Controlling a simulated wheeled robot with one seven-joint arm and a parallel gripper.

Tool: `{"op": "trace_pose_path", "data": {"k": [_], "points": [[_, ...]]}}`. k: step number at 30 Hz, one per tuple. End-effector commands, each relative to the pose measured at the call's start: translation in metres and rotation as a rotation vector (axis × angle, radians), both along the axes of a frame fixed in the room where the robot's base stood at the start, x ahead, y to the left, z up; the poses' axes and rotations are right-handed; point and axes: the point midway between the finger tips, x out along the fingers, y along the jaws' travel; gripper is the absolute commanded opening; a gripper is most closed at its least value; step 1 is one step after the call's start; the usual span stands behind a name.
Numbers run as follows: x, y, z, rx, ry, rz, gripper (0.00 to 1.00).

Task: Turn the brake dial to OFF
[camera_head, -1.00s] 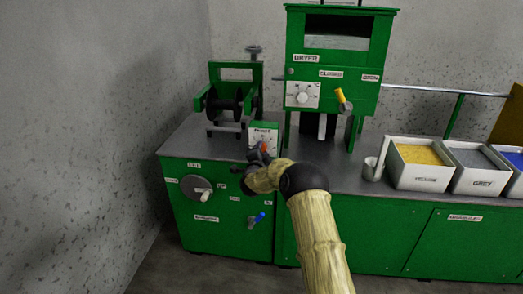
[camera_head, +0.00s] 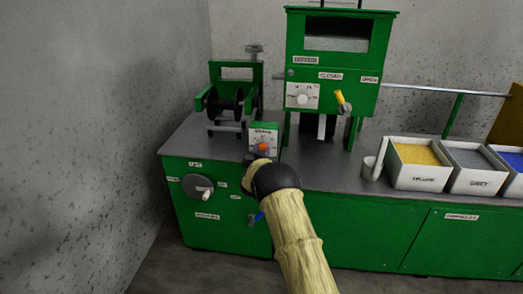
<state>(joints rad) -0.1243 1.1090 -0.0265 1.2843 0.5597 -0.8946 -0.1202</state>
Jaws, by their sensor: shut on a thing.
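A small white-faced box with a dial (camera_head: 264,133) stands at the front of the grey bench top, left of the dryer. I take it for the brake dial; its label is too blurred to read surely. My gripper (camera_head: 262,152) is at the lower part of this face, shut on the dial's knob. An orange bit shows there. The fingers are small and mostly hidden by my arm, so the knob's pointing direction cannot be made out.
A black spool (camera_head: 228,104) in a green frame stands behind left. The green dryer (camera_head: 330,70) with a yellow lever (camera_head: 341,99) rises to the right. A round grey dial with a white handle (camera_head: 202,190) is on the cabinet front. Open bins (camera_head: 420,174) stand far right.

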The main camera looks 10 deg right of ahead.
Motion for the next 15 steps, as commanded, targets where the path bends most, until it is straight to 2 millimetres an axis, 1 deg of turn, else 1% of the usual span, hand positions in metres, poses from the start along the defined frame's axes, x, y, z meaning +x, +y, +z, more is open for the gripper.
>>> {"op": "trace_pose_path", "data": {"k": [1, 7, 15], "points": [[-0.0003, 0.0029, -0.0013, -0.035, 0.017, 0.004, 0.11], [-0.0003, 0.0023, -0.0019, -0.154, 0.055, 0.003, 0.11], [-0.0004, 0.0024, -0.0032, -0.224, 0.08, 0.003, 0.11]]}}
